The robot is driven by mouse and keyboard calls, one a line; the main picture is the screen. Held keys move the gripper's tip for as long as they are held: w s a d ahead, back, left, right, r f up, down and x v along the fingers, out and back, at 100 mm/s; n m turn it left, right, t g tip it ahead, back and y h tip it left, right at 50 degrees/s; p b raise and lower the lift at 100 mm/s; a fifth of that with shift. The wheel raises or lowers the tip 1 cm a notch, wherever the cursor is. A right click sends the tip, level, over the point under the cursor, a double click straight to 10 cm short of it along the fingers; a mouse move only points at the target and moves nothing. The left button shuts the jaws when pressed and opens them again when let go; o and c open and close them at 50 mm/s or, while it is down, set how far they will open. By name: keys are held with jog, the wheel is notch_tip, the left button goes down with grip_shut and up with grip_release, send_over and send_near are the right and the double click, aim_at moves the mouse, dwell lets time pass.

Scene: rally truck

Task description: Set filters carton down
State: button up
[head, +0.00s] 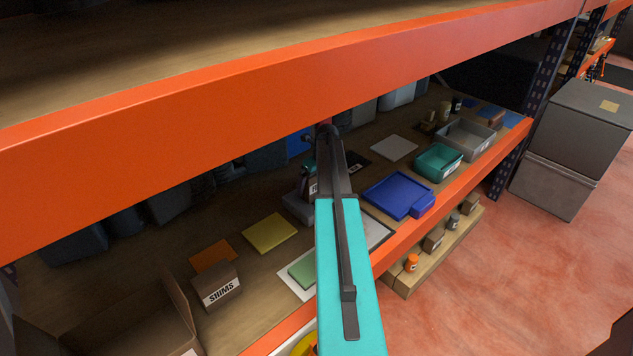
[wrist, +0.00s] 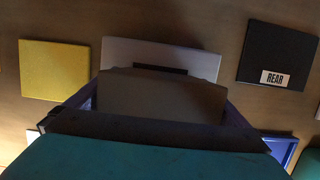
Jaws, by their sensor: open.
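My teal and dark grey arm reaches into the shelf bay in the head view. The area of my gripper (head: 308,184) is dark and partly hidden behind the arm, low over the shelf board. In the wrist view a plain grey block (wrist: 160,96) fills the middle, in front of a pale flat panel (wrist: 160,54); I cannot tell whether the block is part of my gripper or a carton. No label reading filters shows in either view, so I cannot pick out the filters carton. My gripper is open.
A yellow pad (head: 270,232) and a black REAR pad (wrist: 276,54) flank this spot. A SHIMS box (head: 217,288), a blue tray (head: 399,195) and a teal bin (head: 438,161) stand on the board. The orange upper beam (head: 250,105) crosses above.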

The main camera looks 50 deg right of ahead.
dwell(0.5)
jog(key=c, duration=1.1)
jog(key=shift+r, duration=0.2)
jog(key=shift+r+b, duration=0.85)
jog(key=shift+r, duration=0.75)
jog(key=s+a+b, duration=0.1)
jog(key=s+a, duration=0.2)
jog(key=s, duration=0.1)
jog(key=s+a+r+b, duration=0.1)
jog(key=s+a, duration=0.3)
jog(key=s+a+b, duration=0.1)
jog(key=s+a, duration=0.2)
jog(key=s, duration=0.1)
jog(key=shift+s+a+r, duration=0.1)
jog(key=shift+a+r, duration=0.05)
jog(key=shift+r, duration=0.05)
